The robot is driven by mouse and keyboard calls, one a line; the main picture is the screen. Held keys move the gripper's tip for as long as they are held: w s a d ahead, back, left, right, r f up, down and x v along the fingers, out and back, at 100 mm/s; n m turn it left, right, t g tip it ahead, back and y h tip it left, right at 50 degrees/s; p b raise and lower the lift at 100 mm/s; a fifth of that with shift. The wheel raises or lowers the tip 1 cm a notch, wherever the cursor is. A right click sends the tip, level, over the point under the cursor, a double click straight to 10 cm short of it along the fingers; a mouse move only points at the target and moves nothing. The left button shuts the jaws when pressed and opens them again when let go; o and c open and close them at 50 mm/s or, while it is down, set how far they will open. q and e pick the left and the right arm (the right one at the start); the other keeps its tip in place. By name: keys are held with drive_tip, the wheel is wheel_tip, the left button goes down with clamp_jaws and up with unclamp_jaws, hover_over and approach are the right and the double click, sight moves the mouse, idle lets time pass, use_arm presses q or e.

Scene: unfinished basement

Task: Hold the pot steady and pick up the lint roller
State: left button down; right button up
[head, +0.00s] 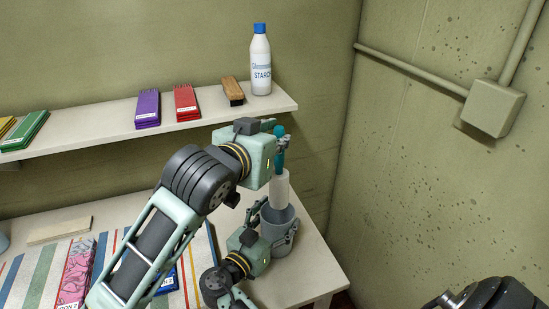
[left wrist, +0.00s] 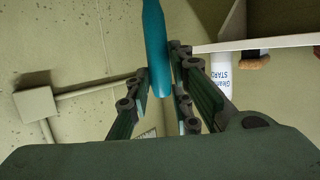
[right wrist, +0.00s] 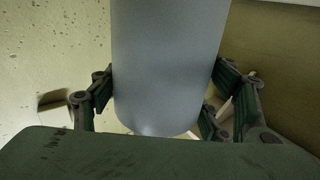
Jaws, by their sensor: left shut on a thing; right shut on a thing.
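The lint roller has a teal handle and a white roll (head: 280,190); it is upright, handle up. My left gripper (head: 282,146) is shut on the teal handle, which also shows between its fingers in the left wrist view (left wrist: 156,45). The grey-blue pot (head: 278,217) stands near the table's right end, directly below the roller. The roll's lower end is at the pot's mouth; I cannot tell how far it reaches inside. My right gripper (head: 281,238) is shut on the pot's sides, and the pot (right wrist: 165,70) fills the middle of the right wrist view.
A shelf (head: 220,112) above the table holds a starch bottle (head: 260,65), a wooden brush (head: 232,91), and red (head: 186,101) and purple (head: 148,108) boxes. A striped cloth (head: 35,285) and pink box (head: 75,272) lie at left. A wall box (head: 492,107) is at right.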

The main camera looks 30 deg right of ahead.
use_arm(q)
drive_tip(key=shift+r, duration=0.3)
use_arm(e)
drive_tip(key=o, duration=1.3)
drive_tip(key=shift+c, duration=0.2)
use_arm(q)
drive_tip(key=shift+f, duration=0.1)
